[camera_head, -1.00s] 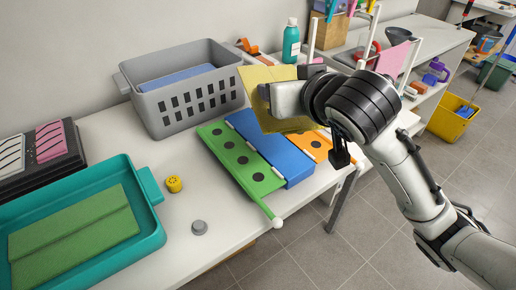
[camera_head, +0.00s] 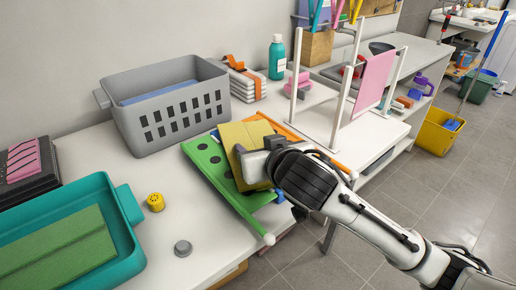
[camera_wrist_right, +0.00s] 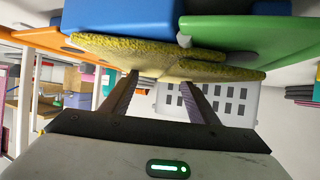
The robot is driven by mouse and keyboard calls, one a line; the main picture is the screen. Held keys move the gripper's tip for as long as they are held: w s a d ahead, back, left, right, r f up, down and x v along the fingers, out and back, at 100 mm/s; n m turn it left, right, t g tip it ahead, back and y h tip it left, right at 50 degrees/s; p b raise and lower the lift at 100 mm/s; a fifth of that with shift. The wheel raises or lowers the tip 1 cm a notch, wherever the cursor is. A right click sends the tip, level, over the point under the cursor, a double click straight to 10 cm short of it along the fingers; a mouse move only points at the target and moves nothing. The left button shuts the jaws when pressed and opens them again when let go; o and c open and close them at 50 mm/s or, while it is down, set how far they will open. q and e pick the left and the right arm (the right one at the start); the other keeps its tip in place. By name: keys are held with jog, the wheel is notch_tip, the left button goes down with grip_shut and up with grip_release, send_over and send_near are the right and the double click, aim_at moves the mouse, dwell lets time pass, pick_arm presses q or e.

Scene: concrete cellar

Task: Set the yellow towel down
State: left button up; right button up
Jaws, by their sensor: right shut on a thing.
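The yellow towel (camera_head: 241,139) is folded and sits over the folding board, across its green panel (camera_head: 208,160) and the blue part beside it. My right gripper (camera_head: 258,160) is shut on the towel's near edge, from the right. In the right wrist view the gripper (camera_wrist_right: 160,82) pinches the towel (camera_wrist_right: 150,55), which lies against or very close to the blue panel (camera_wrist_right: 118,18) and green panel (camera_wrist_right: 235,30). Whether its whole underside touches the board is hidden. My left gripper is out of view.
A grey basket (camera_head: 165,137) stands behind the board. A teal tray (camera_head: 130,245) with a green cloth (camera_head: 60,250) is at the left. A yellow shaker (camera_head: 156,202) and grey knob (camera_head: 183,248) lie between. A white rack (camera_head: 344,100) with a pink cloth (camera_head: 373,82) stands right.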

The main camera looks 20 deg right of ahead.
jog(key=shift+r, duration=0.1)
jog(key=o, duration=1.2)
jog(key=shift+o, duration=0.2)
